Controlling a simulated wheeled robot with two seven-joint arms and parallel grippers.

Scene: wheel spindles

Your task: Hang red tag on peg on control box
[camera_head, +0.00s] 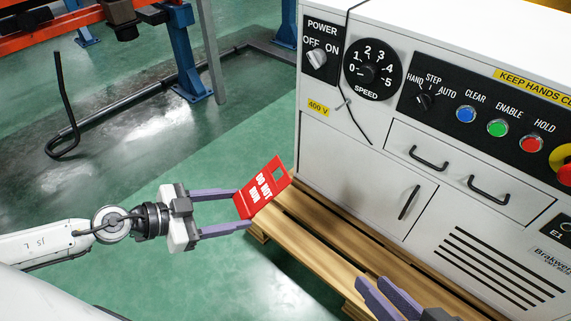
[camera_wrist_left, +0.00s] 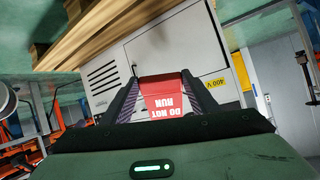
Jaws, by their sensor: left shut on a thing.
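The red tag (camera_head: 264,188) reads "DO NOT RUN" and has a square hole near its upper end. My left gripper (camera_head: 243,208) is shut on its lower part and holds it tilted, in front of and left of the control box (camera_head: 350,175). In the left wrist view the tag (camera_wrist_left: 163,95) sits between both fingers. A small metal peg (camera_head: 343,103) sticks out of the box front beside the 400 V label, apart from the tag. My right gripper (camera_head: 374,283) shows at the bottom edge, its fingers apart and nothing visible between them.
A black cable (camera_head: 348,60) hangs down the box front close to the peg. The box stands on a wooden pallet (camera_head: 310,240). Drawer handles (camera_head: 430,158) and knobs stick out on the right. The green floor to the left is mostly clear, with a bent black rod (camera_head: 66,120) farther back.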

